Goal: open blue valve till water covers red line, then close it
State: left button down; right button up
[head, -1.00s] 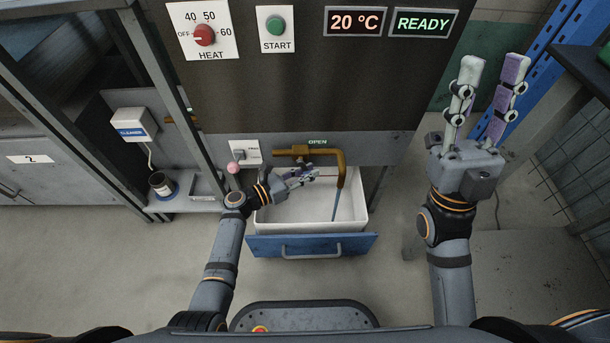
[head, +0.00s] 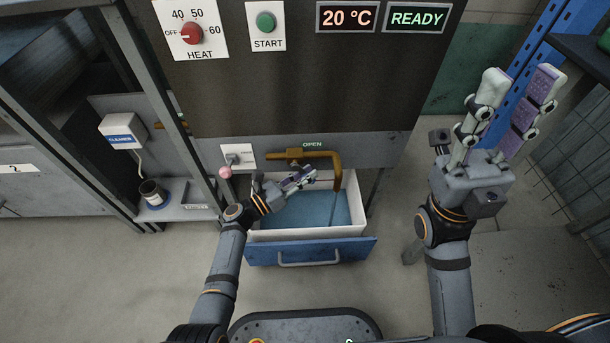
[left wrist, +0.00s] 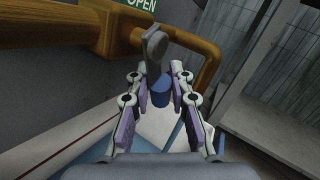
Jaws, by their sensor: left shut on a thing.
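The brass pipe (head: 337,172) bends down over a white basin (head: 357,229) in a blue-fronted drawer. A stream falls from it, and blue water (head: 310,208) covers the basin floor. A sign above the pipe reads OPEN. My left gripper (head: 304,176) is at the valve under the pipe. In the left wrist view its fingers (left wrist: 158,98) are shut on the blue valve handle (left wrist: 161,86), which hangs from a grey lever. A thin reddish line (left wrist: 65,153) runs along the basin wall there, close to the water. My right gripper (head: 518,85) is open and empty, raised at the right.
A panel above holds a red HEAT knob (head: 191,33) at OFF, a green START button (head: 266,22), and displays reading 20 °C and READY. A pink-knobbed lever (head: 226,172) is left of the pipe. A cup (head: 153,193) stands on a low shelf.

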pick_arm(q)
jog(key=c, duration=1.2)
grip_release()
jog(key=shift+o, duration=0.2)
jog(key=v, duration=1.2)
